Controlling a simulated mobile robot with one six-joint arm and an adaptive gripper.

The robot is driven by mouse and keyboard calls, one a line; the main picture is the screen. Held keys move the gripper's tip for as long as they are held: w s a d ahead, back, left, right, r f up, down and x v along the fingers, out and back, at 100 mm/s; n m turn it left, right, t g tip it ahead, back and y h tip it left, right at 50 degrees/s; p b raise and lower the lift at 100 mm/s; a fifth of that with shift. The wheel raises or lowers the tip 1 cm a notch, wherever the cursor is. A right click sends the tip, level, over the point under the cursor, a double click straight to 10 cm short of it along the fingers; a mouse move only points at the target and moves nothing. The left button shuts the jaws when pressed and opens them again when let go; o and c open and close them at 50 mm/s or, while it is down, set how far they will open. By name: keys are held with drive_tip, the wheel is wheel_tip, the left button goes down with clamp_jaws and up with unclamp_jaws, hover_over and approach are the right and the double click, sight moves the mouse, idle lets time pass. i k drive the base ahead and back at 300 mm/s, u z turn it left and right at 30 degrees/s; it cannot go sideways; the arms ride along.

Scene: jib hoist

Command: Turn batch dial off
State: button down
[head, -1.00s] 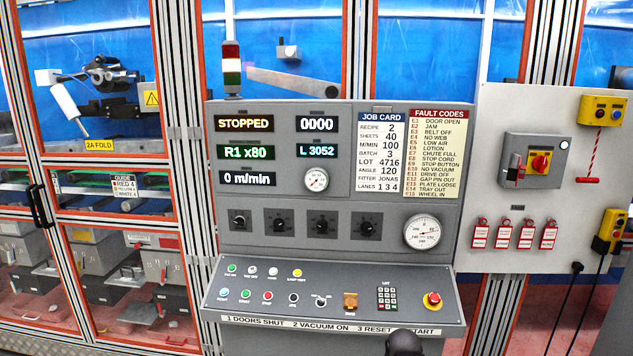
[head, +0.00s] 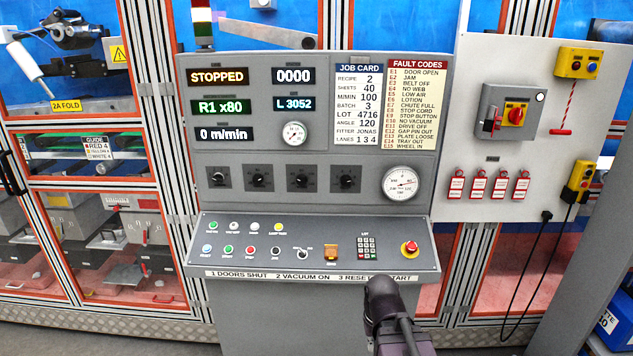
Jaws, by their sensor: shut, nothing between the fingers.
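A row of black dials sits on the upright grey panel, in the head view. From left to right they are the first dial (head: 218,178), the second dial (head: 259,179), the third dial (head: 301,180) and the rightmost dial (head: 347,181). Their labels are too small to read, so I cannot tell which is the batch dial or where its pointer is set. A dark part of my arm rises at the bottom, in front of the console. No gripper fingers can be made out, and nothing of mine touches the dials.
The sloping desk (head: 205,236) below carries several buttons, a small black selector (head: 302,254), a keypad (head: 367,251) and a red stop button (head: 409,248). A round gauge (head: 400,183) is right of the dials. A side board (head: 490,60) holds a red-yellow switch (head: 516,114). Space before the dials is clear.

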sight(346, 180)
drive_tip(key=k, duration=1.35)
drive_tip(key=u, duration=0.3)
drive_tip(key=i, duration=1.85)
drive_tip(key=z, duration=0.45)
